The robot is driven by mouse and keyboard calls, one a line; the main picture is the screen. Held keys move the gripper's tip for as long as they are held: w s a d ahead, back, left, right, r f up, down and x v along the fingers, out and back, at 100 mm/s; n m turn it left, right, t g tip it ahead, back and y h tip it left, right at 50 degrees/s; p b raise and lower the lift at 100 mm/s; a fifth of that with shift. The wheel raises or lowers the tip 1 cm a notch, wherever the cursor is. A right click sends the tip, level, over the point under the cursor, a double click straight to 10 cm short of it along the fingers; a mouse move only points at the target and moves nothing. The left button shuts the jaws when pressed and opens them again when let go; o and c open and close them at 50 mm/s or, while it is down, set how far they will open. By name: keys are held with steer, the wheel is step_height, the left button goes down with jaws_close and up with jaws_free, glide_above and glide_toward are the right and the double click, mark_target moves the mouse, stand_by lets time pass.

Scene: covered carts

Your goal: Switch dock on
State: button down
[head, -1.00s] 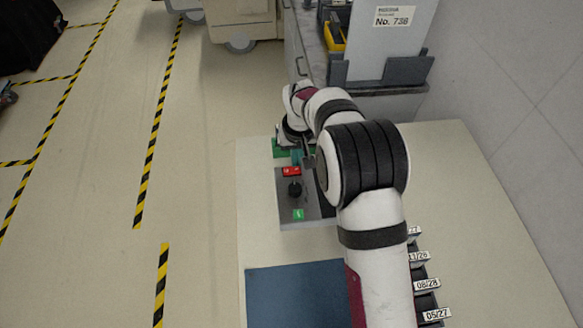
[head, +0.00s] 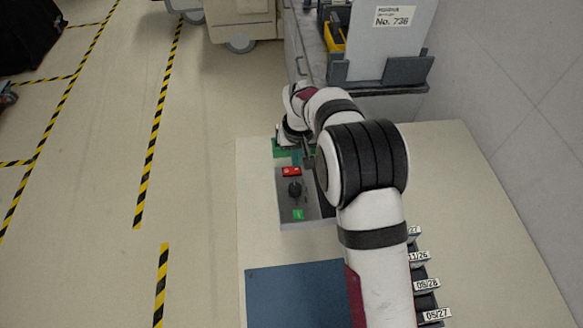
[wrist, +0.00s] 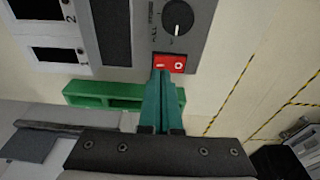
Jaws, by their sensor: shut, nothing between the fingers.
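A grey control panel (head: 285,213) lies on the pale table. It carries a red rocker switch (head: 291,171), a black knob (head: 294,189) and a green label or button (head: 298,215). In the wrist view the red switch (wrist: 170,63) shows "I" and "O" marks, with the black knob (wrist: 178,17) beyond it. My gripper (wrist: 163,76) has its teal fingers together and empty, with the tips right at the switch's near edge, by the "I" side. I cannot tell whether they touch it. In the head view my wrist partly hides the fingers. Which way the rocker is tilted is unclear.
A green bin-like object (wrist: 105,95) lies close to the fingers. A blue mat (head: 297,296) is at the table's front, with dated label holders (head: 427,284) to the right. A grey cabinet with a sign (head: 392,35) stands behind. The floor at left is open.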

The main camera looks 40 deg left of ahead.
mark_target(297, 169)
steer(key=shift+f, duration=0.85)
stand_by(0.3)
steer(key=shift+r, duration=3.55)
steer(key=s+d+r+m, duration=0.25)
steer(key=d+r, duration=0.35)
steer(key=d, duration=0.5)
steer(key=s+d+r+m, duration=0.1)
steer(key=d+r+m, duration=0.35)
steer(key=d, duration=0.65)
steer(key=s+d+m, duration=0.3)
steer(key=s+d, duration=0.3)
steer(key=s, duration=0.3)
steer(key=s+d+m+g, duration=0.1)
steer(key=s+d+m, duration=0.3)
steer(key=s+d, duration=0.3)
steer(key=s, duration=0.3)
steer(key=shift+d+f+m+y, duration=0.2)
steer(key=shift+d+m+y, duration=0.1)
